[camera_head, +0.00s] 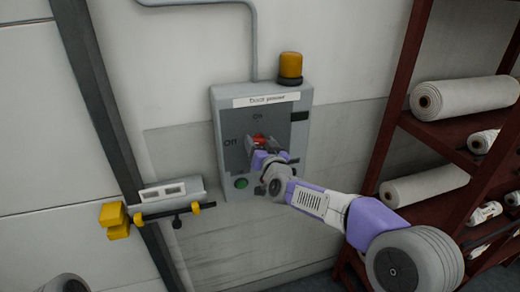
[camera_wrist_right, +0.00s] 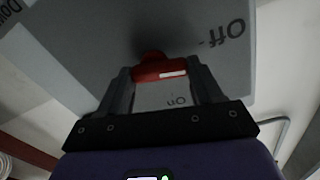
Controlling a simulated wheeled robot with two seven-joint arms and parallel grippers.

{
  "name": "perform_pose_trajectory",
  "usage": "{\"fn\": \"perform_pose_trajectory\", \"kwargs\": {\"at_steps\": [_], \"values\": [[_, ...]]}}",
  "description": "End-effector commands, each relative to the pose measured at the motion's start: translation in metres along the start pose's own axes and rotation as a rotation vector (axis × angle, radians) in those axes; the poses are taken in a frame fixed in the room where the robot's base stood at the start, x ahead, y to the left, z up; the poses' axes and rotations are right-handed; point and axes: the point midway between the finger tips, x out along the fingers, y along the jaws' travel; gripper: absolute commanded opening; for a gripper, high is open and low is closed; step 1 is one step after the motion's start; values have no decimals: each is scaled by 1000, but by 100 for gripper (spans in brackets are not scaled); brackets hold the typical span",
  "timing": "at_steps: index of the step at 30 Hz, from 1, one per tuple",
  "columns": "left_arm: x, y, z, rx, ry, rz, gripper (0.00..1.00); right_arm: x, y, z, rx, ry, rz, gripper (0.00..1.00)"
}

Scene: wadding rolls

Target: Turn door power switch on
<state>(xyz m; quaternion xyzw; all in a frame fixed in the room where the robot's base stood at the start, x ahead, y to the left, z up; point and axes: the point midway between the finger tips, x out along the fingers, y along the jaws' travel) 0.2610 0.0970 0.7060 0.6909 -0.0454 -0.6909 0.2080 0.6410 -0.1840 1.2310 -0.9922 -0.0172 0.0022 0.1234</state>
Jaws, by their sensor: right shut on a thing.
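The grey power switch box (camera_head: 219,112) hangs on the wall, with a label ending in "power" along its top. "On" is printed high on its face and "Off" at the left. The red switch handle (camera_head: 258,139) sits near the middle of the face, partly hidden by my right gripper (camera_head: 262,151). In the right wrist view the red handle (camera_wrist_right: 153,68) lies between the two fingers of my right gripper (camera_wrist_right: 160,80), which is shut on it. The handle's exact angle is hard to tell. My left gripper is out of view.
An orange beacon (camera_head: 290,67) tops the box, and a green button (camera_head: 241,183) is at its lower left. A dark red rack (camera_head: 399,100) with white rolls (camera_head: 465,97) stands at right. A yellow-ended bracket (camera_head: 115,218) juts out at lower left.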

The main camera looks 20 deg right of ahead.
Motion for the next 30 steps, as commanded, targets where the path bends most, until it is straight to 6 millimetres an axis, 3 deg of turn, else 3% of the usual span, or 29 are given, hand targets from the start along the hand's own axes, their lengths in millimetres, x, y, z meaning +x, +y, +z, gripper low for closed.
{"fn": "perform_pose_trajectory", "kwargs": {"at_steps": [9, 30], "values": [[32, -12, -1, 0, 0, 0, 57, 0, 3, 2, 300, 2, 0, 35], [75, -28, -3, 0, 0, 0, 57, 0, 7, 0, 962, 0, 0, 35]]}}
